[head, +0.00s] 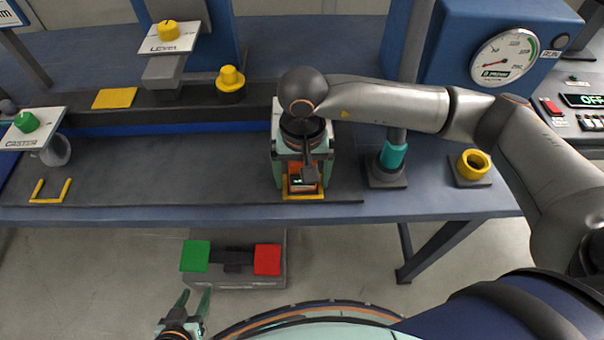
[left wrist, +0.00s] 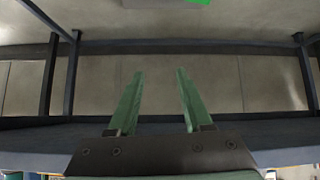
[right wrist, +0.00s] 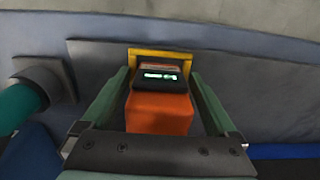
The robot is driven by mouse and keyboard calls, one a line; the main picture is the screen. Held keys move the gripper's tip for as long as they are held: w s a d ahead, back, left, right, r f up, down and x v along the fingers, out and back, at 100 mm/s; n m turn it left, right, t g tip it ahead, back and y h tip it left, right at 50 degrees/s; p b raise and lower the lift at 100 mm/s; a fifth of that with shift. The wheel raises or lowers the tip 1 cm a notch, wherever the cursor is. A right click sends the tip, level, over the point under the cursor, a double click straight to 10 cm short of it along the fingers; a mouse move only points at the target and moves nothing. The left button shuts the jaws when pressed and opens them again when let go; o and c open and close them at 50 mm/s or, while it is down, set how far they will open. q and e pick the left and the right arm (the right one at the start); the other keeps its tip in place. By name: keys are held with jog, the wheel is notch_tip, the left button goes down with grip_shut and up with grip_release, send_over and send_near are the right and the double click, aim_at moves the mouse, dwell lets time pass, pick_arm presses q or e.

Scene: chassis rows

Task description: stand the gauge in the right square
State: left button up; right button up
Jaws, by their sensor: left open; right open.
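The gauge (head: 306,182) is an orange block with a black top and a small lit display. It also shows in the right wrist view (right wrist: 158,112). It appears upright at the right square (head: 303,195), a yellow outline whose front edge and corners show around its base (right wrist: 160,54). The back of the outline is hidden. My right gripper (head: 302,172) is above the bench, its open fingers on either side of the gauge, with gaps visible in the right wrist view (right wrist: 160,105). My left gripper (head: 195,300) is open and empty, in front of the bench.
The left square (head: 50,199), another yellow outline, is empty. A teal-collared post (head: 392,160) and a yellow ring (head: 473,164) stand right of my right gripper. A dark rail (head: 200,106) runs behind. Green and red pads (head: 195,256) lie below the bench.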

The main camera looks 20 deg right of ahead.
jog(key=shift+d+f, duration=0.1)
pick_arm(q)
jog(key=shift+w+d+r, duration=0.25)
jog(key=shift+d+r, duration=0.1)
jog(key=shift+d, duration=0.1)
jog(key=shift+w+d+r, duration=0.25)
jog(key=shift+d+r, duration=0.05)
jog(key=shift+d, duration=0.15)
pick_arm(e)
notch_tip(320, 180, up, 13)
jog(key=shift+f, duration=0.15)
pick_arm(q)
jog(key=shift+s, duration=0.1)
pick_arm(e)
jog(key=shift+s, duration=0.1)
